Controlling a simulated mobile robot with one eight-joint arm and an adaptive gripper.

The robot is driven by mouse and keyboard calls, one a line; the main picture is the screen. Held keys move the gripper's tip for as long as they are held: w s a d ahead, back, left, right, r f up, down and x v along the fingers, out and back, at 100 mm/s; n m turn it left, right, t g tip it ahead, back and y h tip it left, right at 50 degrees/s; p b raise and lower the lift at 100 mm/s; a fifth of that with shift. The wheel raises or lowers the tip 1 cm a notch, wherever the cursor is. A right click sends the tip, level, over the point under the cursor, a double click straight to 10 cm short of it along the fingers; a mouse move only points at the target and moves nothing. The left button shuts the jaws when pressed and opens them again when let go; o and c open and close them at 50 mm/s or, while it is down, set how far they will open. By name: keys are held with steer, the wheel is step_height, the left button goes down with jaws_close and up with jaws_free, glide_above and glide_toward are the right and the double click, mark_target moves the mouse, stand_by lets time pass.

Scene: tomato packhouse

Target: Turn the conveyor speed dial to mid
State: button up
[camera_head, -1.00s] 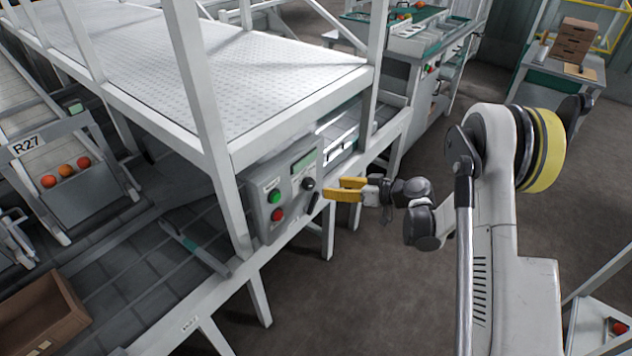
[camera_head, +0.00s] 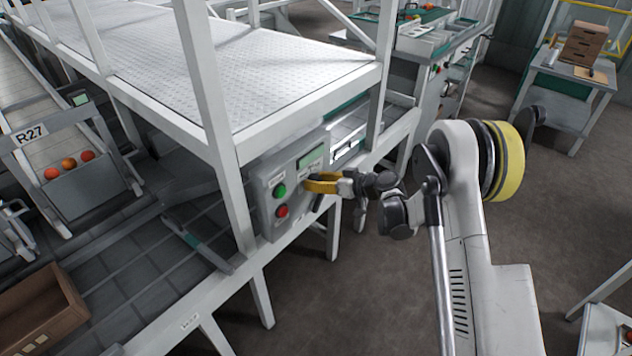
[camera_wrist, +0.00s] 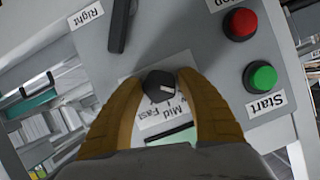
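The speed dial (camera_wrist: 160,86) is a black knob with a white mark on the grey control panel (camera_head: 268,216). In the wrist view its mark points right. The labels "Mid" (camera_wrist: 181,108) and "Fast" (camera_wrist: 151,112) show upside down below it; any further label is hidden. My gripper (camera_wrist: 160,80) has its yellow fingers on both sides of the dial, with the tips appearing to touch it. In the head view my gripper (camera_head: 307,182) is at the panel's right side and covers the dial.
A green start button (camera_wrist: 263,76) and a red button (camera_wrist: 240,23) are beside the dial. A black lever (camera_wrist: 119,25) by a "Right" label is on its other side. A white frame post (camera_head: 212,130) stands left of the panel.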

steer(key=c, duration=0.7)
steer(key=m+g+y, duration=0.1)
steer(key=m, duration=0.2)
steer(key=shift+g+y, duration=0.3)
steer(key=shift+y, duration=0.1)
steer(key=m+g+y, duration=0.1)
steer(key=m, duration=0.2)
steer(key=shift+m+y, duration=0.4)
steer(key=o, duration=1.2)
